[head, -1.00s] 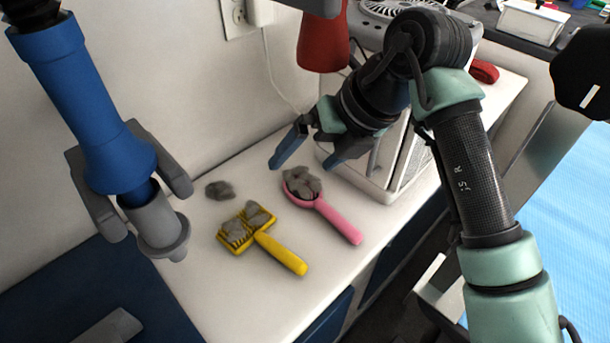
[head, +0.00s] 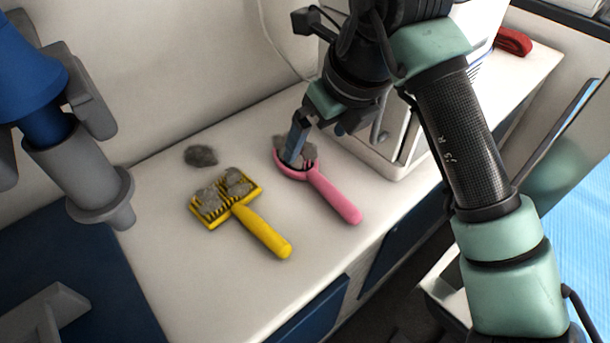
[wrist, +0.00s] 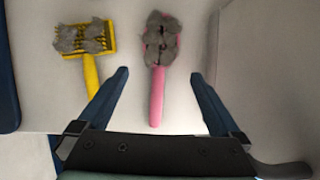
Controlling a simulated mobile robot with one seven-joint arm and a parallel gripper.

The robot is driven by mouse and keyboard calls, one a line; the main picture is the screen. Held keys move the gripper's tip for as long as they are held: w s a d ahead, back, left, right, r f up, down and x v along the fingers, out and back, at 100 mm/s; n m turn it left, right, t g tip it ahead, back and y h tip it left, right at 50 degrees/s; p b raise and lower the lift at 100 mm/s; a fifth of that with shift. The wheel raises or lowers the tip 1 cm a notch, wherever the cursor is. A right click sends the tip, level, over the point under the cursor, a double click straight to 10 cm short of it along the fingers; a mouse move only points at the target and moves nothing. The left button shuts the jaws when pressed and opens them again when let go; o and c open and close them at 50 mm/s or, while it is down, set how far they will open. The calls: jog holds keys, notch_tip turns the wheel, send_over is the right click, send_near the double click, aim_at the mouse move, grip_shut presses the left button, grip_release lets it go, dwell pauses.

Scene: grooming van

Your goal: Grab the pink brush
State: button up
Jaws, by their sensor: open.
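The pink brush (head: 334,197) lies on the white counter, with grey fur on its round head. Its handle points toward the counter's front edge. It also shows in the wrist view (wrist: 157,95), with the head away from me and the handle between my open fingers. My gripper (wrist: 158,95) is open and empty. In the head view my gripper (head: 310,140) is over the brush's head end, and a blue finger covers part of the fur. I cannot tell how high above the brush the fingers are.
A yellow slicker brush (head: 262,231) with fur lies left of the pink one, and it shows in the wrist view (wrist: 90,73). A loose fur clump (head: 201,155) lies behind it. A white box-like unit (head: 395,150) stands close on the right. The front counter is clear.

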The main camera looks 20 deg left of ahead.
aim_at(306, 160)
jog(key=x, duration=0.2)
jog(key=shift+a+f+b, duration=0.1)
jog(key=shift+f+b, duration=0.15)
jog(key=shift+b, duration=0.15)
jog(key=b+x, duration=0.3)
jog(key=x, duration=0.2)
jog(key=c, duration=1.6)
